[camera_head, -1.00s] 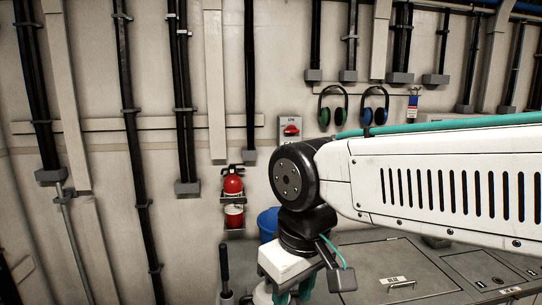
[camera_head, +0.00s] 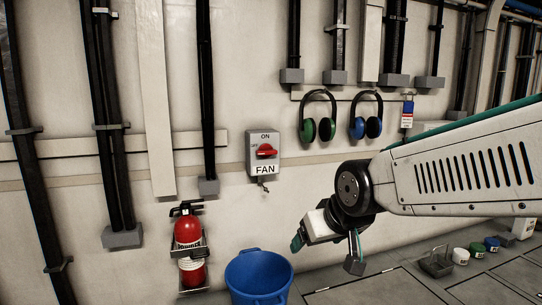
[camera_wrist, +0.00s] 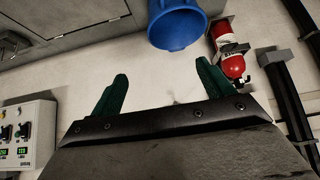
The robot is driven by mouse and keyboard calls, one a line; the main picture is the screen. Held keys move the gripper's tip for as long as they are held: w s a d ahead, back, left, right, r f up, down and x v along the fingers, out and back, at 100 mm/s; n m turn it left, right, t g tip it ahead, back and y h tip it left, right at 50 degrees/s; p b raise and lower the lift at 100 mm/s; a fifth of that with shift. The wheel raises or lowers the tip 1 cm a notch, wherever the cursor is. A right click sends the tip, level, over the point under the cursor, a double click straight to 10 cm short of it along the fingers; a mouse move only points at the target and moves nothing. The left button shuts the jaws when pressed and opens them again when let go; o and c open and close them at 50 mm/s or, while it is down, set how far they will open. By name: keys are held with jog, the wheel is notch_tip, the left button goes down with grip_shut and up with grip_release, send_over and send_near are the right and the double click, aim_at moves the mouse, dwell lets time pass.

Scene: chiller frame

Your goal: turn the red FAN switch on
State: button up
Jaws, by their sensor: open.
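The FAN switch is a grey box (camera_head: 263,168) on the wall, left of centre in the head view. Its red handle (camera_head: 267,151) lies roughly level, with OFF printed at its left and ON above it. My gripper (camera_head: 299,242) is below and to the right of the box, apart from it, partly hidden by my wrist. The wrist view shows its two green fingers (camera_wrist: 160,85) spread apart with nothing between them. The switch does not show in the wrist view.
A blue bucket (camera_head: 258,279) and a red fire extinguisher (camera_head: 188,232) are below the switch. Green earmuffs (camera_head: 319,119) and blue earmuffs (camera_head: 366,118) hang to its right. A black pipe (camera_head: 206,90) runs down at its left. A control panel (camera_wrist: 24,138) shows in the wrist view.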

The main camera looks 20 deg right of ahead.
jog(key=w+r+t, duration=0.3)
jog(key=w+t, duration=0.3)
jog(key=w, duration=0.8)
jog(key=t, duration=0.9)
send_near(268, 154)
jog(key=w, duration=0.2)
jog(key=x, duration=0.7)
jog(key=shift+w+r, duration=0.2)
jog(key=shift+r, duration=0.3)
jog(key=shift+c, duration=0.3)
jog(key=c, duration=0.9)
jog(key=shift+a, duration=0.1)
jog(key=shift+c, duration=0.2)
